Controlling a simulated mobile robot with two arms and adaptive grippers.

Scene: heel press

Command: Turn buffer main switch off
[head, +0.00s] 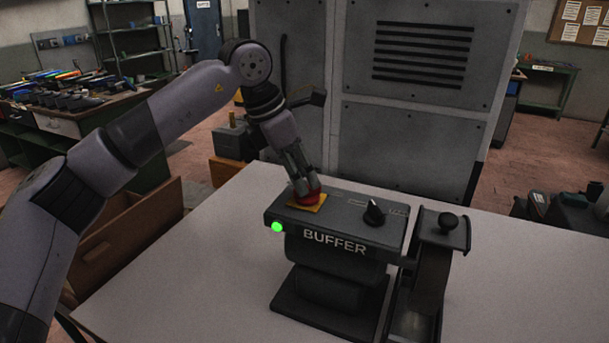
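The dark grey buffer (325,242) stands on the table, with "BUFFER" lettered on its front. A round green light (277,227) glows at the front left corner of its control box. A red mushroom button (313,194) sits on a yellow plate (308,205) at the left of the box top. A black rotary knob (375,212) stands at the right of the top, beside small unreadable markings. My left gripper (303,188) points down at the red button, its fingers close together and appearing to touch it. The fingers partly hide the button. My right gripper is out of view.
A wheel housing with a black ball knob (448,222) stands at the buffer's right side. The pale tabletop (195,270) is clear to the left and right. A tall grey cabinet (415,120) stands behind the table. A wooden crate (120,240) is at the left.

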